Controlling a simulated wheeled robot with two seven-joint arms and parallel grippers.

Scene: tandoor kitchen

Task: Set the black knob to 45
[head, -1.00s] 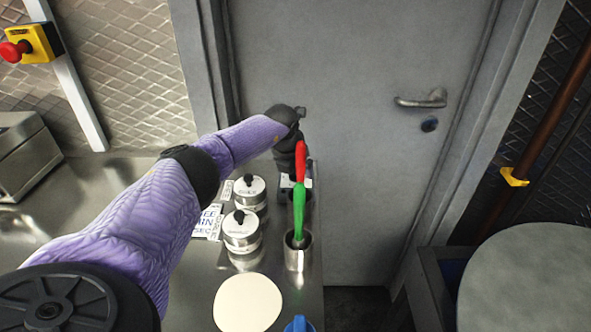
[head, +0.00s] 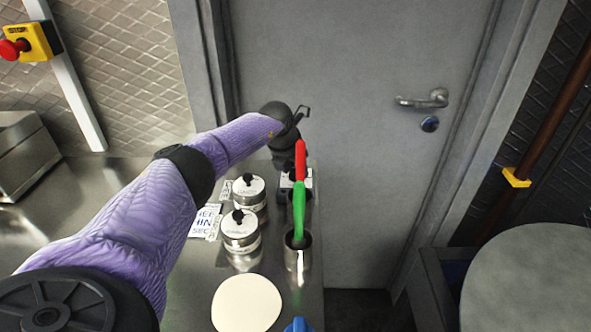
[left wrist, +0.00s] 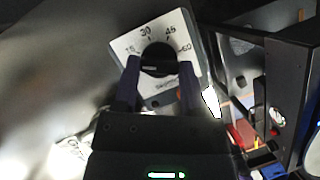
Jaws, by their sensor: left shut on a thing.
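The black knob (left wrist: 158,60) sits on a white dial plate (left wrist: 184,33) marked 15, 30, 45 and 60 in the left wrist view. A pale mark shows on the knob's left part; I cannot tell exactly which number it points to. My left gripper (left wrist: 158,78) is shut on the knob, with one finger on each side of it. In the head view my left gripper (head: 285,152) reaches to the counter's far end, and the knob is hidden there behind the gripper and the handles. My right gripper is not in view.
Red (head: 300,155) and green (head: 299,205) handles rise from metal cups (head: 297,260) close to my left gripper. Two lidded canisters (head: 249,192) (head: 240,235) and a printed card (head: 203,222) stand beside them. A pale disc (head: 246,303) lies nearer. A grey door (head: 350,120) is behind.

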